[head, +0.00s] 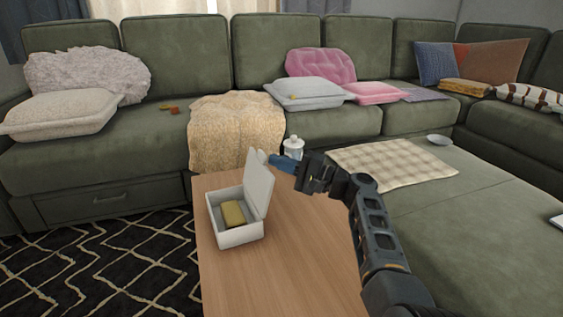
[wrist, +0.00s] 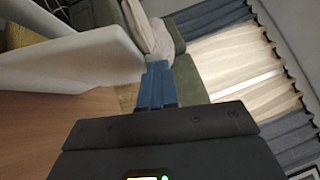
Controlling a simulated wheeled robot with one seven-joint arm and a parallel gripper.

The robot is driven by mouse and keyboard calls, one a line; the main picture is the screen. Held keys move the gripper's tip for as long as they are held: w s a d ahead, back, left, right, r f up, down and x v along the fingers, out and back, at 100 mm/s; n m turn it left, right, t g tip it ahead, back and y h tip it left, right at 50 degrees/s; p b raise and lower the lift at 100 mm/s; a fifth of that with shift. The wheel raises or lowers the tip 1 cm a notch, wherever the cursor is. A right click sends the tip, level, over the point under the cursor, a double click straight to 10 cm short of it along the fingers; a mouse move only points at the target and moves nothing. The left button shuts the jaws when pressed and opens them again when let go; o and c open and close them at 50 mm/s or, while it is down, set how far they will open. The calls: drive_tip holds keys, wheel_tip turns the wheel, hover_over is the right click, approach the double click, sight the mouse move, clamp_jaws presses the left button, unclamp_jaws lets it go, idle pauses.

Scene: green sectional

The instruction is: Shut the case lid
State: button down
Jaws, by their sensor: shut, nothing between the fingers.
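The white case (head: 235,232) stands on the wooden table with its lid (head: 259,183) raised roughly upright, hinged on the right side. A yellow block (head: 233,213) lies inside the case. My gripper (head: 270,158) is at the upper edge of the lid, on its right, outer side, with blue fingers closed together and empty. In the wrist view the lid (wrist: 75,60) is a large white panel to the left of the closed fingers (wrist: 156,68). The fingertips are very near the lid's edge; I cannot tell whether they touch it.
The wooden table (head: 290,265) is mostly bare around the case. A white lidded jar (head: 293,149) stands at its far end, behind my gripper. The green sectional (head: 60,165) runs along the back and right, with a checked blanket (head: 392,163) on the right part.

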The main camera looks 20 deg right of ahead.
drive_tip(key=a+r+n+g+h+p, duration=0.1)
drive_tip(key=a+n+g+h+p, duration=0.4)
drive_tip(key=a+p, duration=0.7)
drive_tip(key=shift+s+a+f+n+t+h+p, duration=0.15)
drive_tip(key=shift+s+a+f+n+h, duration=0.1)
drive_tip(key=shift+a+f+n+h, duration=1)
drive_tip(key=shift+s+a+f+n+t+h+p, duration=0.15)
drive_tip(key=shift+a+f+n+h, duration=0.45)
drive_tip(key=shift+a+f+h, duration=1.25)
drive_tip(key=shift+s+a+f+n+h+p, duration=0.1)
drive_tip(key=shift+s+a+f+n+h, duration=0.2)
drive_tip(key=shift+a+f+n+h, duration=1.25)
drive_tip(key=shift+d+f+m+y, duration=0.45)
drive_tip(key=shift+f+m+y, duration=0.05)
drive_tip(key=shift+m+y, duration=0.1)
